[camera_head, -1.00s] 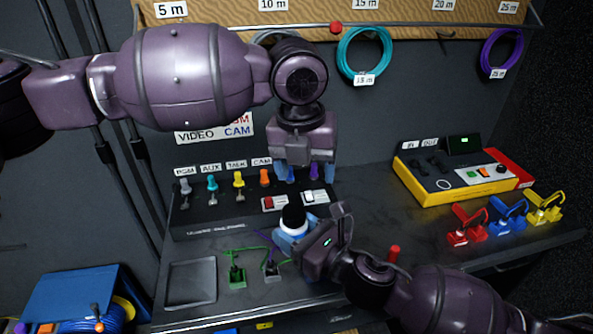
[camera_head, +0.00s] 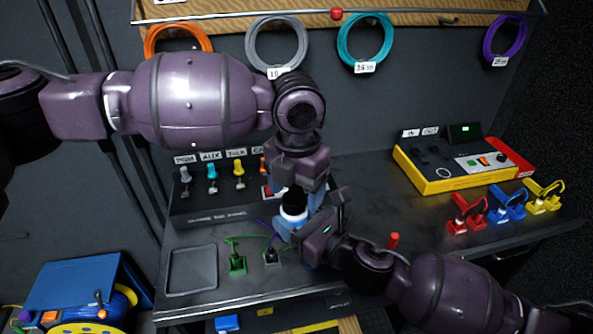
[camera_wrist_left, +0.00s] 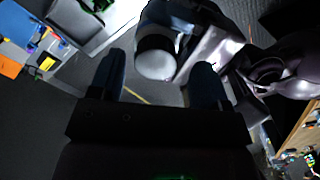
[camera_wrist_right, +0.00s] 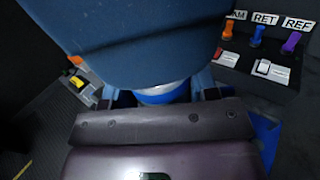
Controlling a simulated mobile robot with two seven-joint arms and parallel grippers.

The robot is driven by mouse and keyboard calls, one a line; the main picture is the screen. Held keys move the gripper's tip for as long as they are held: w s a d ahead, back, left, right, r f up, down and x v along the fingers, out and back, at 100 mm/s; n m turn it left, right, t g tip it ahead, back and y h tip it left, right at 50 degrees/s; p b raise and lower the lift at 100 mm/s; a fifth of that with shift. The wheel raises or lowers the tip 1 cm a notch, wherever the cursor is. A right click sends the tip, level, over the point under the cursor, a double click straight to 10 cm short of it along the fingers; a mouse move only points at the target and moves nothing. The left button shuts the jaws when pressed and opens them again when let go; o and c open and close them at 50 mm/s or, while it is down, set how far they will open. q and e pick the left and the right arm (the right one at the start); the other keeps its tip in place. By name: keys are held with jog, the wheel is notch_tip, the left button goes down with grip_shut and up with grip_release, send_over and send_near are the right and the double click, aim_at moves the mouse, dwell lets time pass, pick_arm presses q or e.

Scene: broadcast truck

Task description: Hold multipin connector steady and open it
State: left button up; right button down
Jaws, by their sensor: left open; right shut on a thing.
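The multipin connector (camera_head: 293,205) stands upright above the desk, with a black top, a white band and a blue lower part. My right gripper (camera_head: 291,232) is shut on its lower part from the right. The right wrist view shows the white and blue band (camera_wrist_right: 165,94) between the fingers; a large blue shape, seemingly a left finger, hides the rest. My left gripper (camera_head: 303,197) is open, pointing down just behind and above the connector. In the left wrist view the connector's pale end (camera_wrist_left: 155,62) shows between and beyond the open fingers; contact cannot be told.
A patch panel (camera_head: 215,205) with coloured plugs stands behind. A grey tray (camera_head: 192,270) and green and dark small connectors (camera_head: 237,262) lie to the left. A yellow-edged box (camera_head: 455,165) and red, blue and yellow clamps (camera_head: 508,207) are at right. The desk between is mostly clear.

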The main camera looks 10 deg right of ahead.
pick_arm(q)
jog(key=shift+f, duration=0.85)
jog(key=shift+d, duration=0.1)
jog(key=c, duration=1)
jog(key=shift+o, duration=0.2)
jog(key=shift+s, duration=0.1)
